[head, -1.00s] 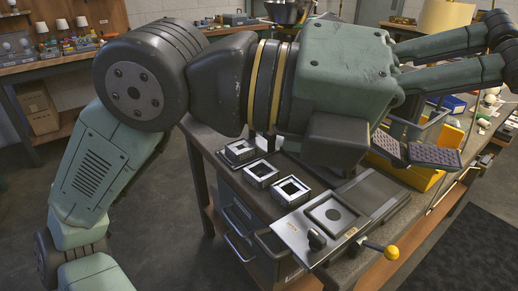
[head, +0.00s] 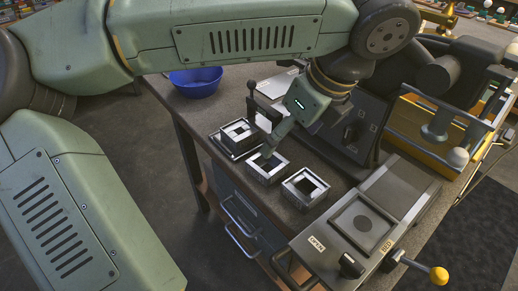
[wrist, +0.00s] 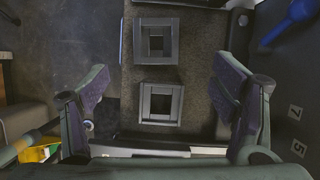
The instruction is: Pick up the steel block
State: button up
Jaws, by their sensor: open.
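Three square metal blocks with square openings stand in a row on the bench in the head view: a left one (head: 238,145), a middle one (head: 268,177) and a right one (head: 298,199). They look alike, so I cannot tell which is the steel block. My gripper (head: 258,128) is open above the left and middle blocks, and a fingertip covers part of the middle one. In the wrist view my gripper (wrist: 160,72) has its fingers spread wide and empty. Two blocks show between and beyond them, an upper one (wrist: 157,24) and a lower one (wrist: 160,122).
A grey fixture (head: 325,250) with a square recess and a yellow-knobbed lever (head: 438,276) stands right of the blocks. A dark upright panel (head: 340,118) is behind them. A blue bowl (head: 196,80) sits at the back left. The bench's left edge is close to the blocks.

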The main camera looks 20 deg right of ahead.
aim_at(265, 167)
jog(key=p+x, duration=0.1)
jog(key=x, duration=0.4)
jog(key=shift+s, duration=0.1)
jog(key=shift+a+p+x, duration=0.15)
jog(key=shift+p+x, duration=0.35)
jog(key=shift+x, duration=0.9)
jog(key=shift+a+p+x, duration=0.15)
jog(key=shift+p+x, duration=0.35)
jog(key=shift+x, duration=0.9)
jog(key=shift+c, duration=0.2)
jog(key=shift+r, duration=0.1)
jog(key=c, duration=1.6)
jog(key=shift+o, duration=0.2)
